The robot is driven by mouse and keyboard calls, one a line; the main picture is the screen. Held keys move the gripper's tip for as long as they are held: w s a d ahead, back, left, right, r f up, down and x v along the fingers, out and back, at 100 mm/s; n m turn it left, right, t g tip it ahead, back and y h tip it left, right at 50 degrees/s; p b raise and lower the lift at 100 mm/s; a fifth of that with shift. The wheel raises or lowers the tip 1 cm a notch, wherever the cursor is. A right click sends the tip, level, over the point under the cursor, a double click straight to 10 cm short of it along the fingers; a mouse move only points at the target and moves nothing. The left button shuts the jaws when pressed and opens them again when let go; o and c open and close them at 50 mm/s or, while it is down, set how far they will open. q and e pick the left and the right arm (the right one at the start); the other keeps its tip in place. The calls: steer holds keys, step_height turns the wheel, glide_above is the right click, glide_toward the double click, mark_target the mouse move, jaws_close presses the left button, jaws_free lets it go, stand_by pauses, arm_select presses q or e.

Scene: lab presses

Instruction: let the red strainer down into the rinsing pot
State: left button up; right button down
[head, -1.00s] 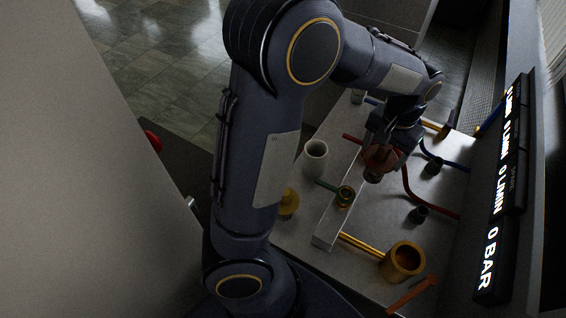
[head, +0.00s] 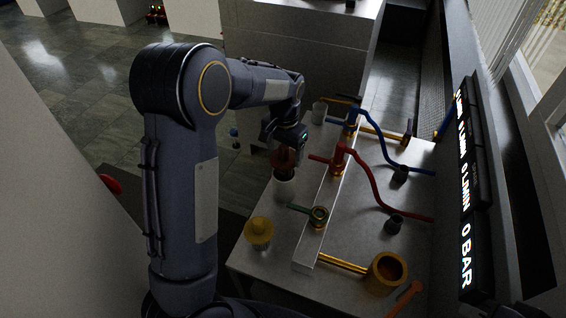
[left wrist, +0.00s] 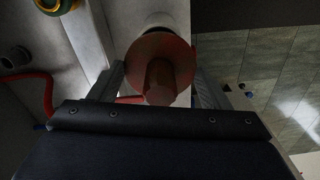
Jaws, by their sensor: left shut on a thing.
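The red strainer (head: 281,163) is held in my left gripper (head: 286,148), with its lower end at the mouth of the pale rinsing pot (head: 284,188). I cannot tell whether its tip is inside the rim. In the left wrist view, the strainer's red disc and grip (left wrist: 160,60) lie between the fingers (left wrist: 158,88). The pot's white rim (left wrist: 160,20) shows partly behind the disc, which hides its inside. My right gripper is not in view.
A yellow lidded piece (head: 259,232) stands in front of the pot. Right of it runs a pale rail (head: 309,254) with green, red (head: 339,160) and blue valves and pipes. A brass cup (head: 387,273) is at the front right; a pale cup (head: 319,112) stands farther back.

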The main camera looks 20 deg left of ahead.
mark_target(284, 162)
arm_select(q)
steer(key=shift+f, duration=1.9)
steer(key=shift+f, duration=0.2)
steer(key=o, duration=1.3)
step_height(284, 162, up, 12)
steer(key=shift+r, duration=0.25)
steer(key=shift+f, duration=0.1)
